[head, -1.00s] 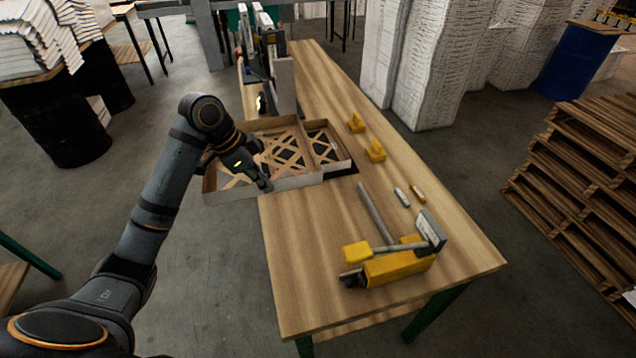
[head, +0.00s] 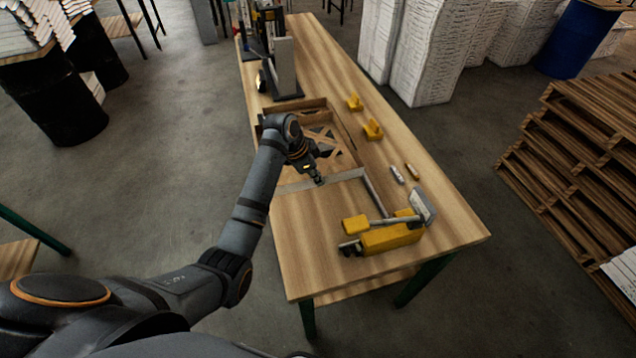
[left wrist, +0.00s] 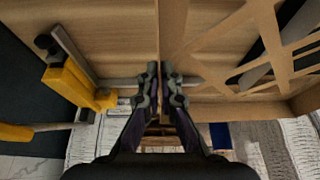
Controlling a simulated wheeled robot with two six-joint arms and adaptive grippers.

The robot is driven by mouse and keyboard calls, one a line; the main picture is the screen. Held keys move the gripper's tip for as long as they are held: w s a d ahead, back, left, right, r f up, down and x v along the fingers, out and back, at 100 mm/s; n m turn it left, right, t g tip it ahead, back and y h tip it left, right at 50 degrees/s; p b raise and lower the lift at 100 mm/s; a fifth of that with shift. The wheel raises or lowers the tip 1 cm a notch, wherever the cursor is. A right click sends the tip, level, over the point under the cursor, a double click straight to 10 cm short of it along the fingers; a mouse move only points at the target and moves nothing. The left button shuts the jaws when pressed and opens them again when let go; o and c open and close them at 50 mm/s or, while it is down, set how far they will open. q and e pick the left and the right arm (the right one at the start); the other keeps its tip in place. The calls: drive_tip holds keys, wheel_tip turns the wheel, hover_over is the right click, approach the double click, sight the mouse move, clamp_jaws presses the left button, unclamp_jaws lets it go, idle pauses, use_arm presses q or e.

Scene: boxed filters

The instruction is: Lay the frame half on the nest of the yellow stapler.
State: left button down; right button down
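The frame half (head: 340,176) is a brown cardboard tray shape with a diagonal lattice face, partly hidden behind my left arm. My left gripper (head: 318,180) is at its near wall; in the left wrist view, the fingers (left wrist: 165,85) are closed on that wall, with the lattice (left wrist: 240,55) to their right. The yellow stapler (head: 392,238) stands near the table's front end and also shows in the left wrist view (left wrist: 68,82). The nest's grey rail (head: 376,195) runs from the stapler towards the frame half's near right corner; whether they touch is unclear. My right gripper is not in view.
Two yellow blocks (head: 372,129) and two small cylinders (head: 397,174) lie along the table's right side. A grey upright machine (head: 284,68) stands behind the frame half. The table's front left (head: 305,235) is bare.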

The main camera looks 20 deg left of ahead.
use_arm(q)
drive_tip(key=f+p, duration=0.1)
drive_tip(key=f, duration=0.2)
drive_tip(key=shift+d+p, duration=0.2)
drive_tip(key=shift+p, duration=0.15)
drive_tip(key=shift+a, duration=0.1)
drive_tip(key=shift+f, duration=0.15)
drive_tip(key=shift+f, duration=0.25)
drive_tip(key=c, duration=1.5)
unclamp_jaws()
